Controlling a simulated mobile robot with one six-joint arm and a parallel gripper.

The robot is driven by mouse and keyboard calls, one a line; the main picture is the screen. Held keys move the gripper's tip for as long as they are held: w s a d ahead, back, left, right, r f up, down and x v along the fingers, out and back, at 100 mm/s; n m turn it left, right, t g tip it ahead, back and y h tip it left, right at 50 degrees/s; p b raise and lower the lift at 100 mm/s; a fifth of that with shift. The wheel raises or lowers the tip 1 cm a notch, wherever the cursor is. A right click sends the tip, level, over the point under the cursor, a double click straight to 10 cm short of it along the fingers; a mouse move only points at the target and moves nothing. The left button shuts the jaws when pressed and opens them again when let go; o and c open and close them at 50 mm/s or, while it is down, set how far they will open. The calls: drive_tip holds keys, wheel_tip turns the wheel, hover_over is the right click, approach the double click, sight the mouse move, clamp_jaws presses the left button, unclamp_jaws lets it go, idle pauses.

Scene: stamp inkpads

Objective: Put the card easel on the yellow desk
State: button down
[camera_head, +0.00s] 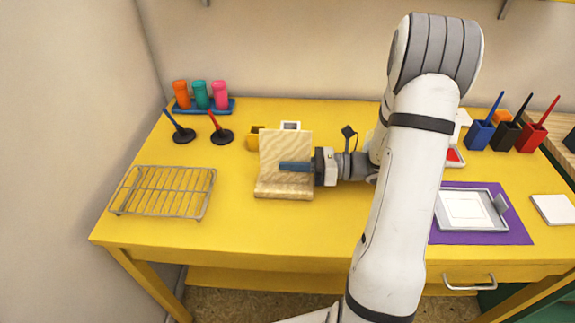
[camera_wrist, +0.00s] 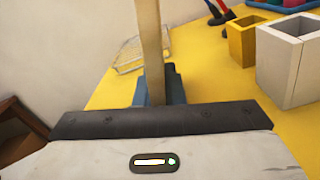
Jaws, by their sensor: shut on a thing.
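The card easel (camera_head: 286,154) is a light wooden piece with an upright back panel and a low ledge at its foot. In the head view it stands upright at the middle-left of the yellow desk (camera_head: 239,225). Its foot appears at the desk surface, but I cannot tell whether it touches. My gripper (camera_head: 297,166) comes from the right and is shut on the easel's back panel. In the wrist view, the easel's edge (camera_wrist: 150,50) runs upright between the blue fingers (camera_wrist: 155,85). The far finger is hidden behind the panel in the head view.
A wire rack (camera_head: 163,191) lies on the desk to the left. Two pen stands (camera_head: 183,136) and a blue tray of bottles (camera_head: 205,105) are behind it. A yellow holder and a white box (camera_wrist: 287,60) stand close behind the easel. The front middle of the desk is clear.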

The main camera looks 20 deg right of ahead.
drive_tip(key=shift+f, duration=0.1)
drive_tip(key=c, duration=1.5)
unclamp_jaws()
drive_tip(key=shift+r, duration=0.2)
drive_tip(key=v, duration=0.7)
drive_tip(key=shift+d+p, duration=0.25)
drive_tip(key=shift+p, duration=0.15)
